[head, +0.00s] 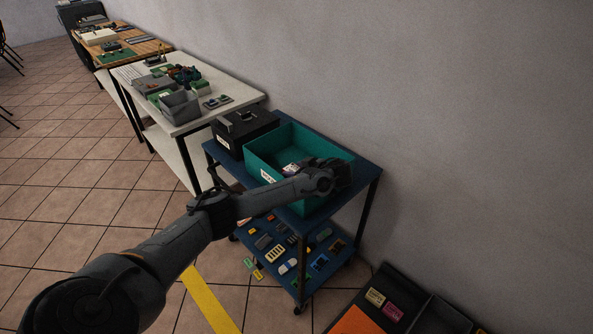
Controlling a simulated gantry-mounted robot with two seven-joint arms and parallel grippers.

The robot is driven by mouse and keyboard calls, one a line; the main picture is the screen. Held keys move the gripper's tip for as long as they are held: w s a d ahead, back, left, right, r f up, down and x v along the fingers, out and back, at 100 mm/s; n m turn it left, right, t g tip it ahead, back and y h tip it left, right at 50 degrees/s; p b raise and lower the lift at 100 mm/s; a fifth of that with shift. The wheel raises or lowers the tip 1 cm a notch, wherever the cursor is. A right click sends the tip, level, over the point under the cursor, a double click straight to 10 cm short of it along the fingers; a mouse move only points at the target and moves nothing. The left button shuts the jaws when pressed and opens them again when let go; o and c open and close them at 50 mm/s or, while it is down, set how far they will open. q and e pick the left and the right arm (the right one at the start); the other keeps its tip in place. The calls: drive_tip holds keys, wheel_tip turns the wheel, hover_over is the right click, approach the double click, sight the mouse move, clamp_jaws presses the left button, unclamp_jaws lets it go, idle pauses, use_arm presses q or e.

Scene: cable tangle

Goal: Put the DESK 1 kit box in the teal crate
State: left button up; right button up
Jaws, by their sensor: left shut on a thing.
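The teal crate (257,161) stands on the top shelf of the blue cart, with a white label on its near side. My left gripper (341,173) is over the right part of the crate, with my forearm across its near wall. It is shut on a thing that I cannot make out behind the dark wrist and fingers. A small whitish and purple item (292,168) shows inside the crate, beside my wrist. No lettering reading DESK 1 is legible, so I cannot tell which thing is the kit box. My right gripper is not in view.
A black box (245,131) with a white label stands left of the crate. The lower cart shelf (284,272) holds several small parts. A white table (226,94) with electronics and a grey bin (180,106) stands behind. A dark tray (431,316) lies at lower right.

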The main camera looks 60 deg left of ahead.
use_arm(q)
drive_tip(key=o, duration=1.3)
drive_tip(key=shift+f, duration=0.3)
drive_tip(key=shift+c, duration=0.2)
drive_tip(key=shift+r, duration=0.4)
drive_tip(key=shift+p+v, duration=2.9)
drive_tip(key=shift+v, duration=3.35)
drive_tip(key=shift+s+a+r, duration=0.1)
drive_tip(key=shift+r, duration=0.1)
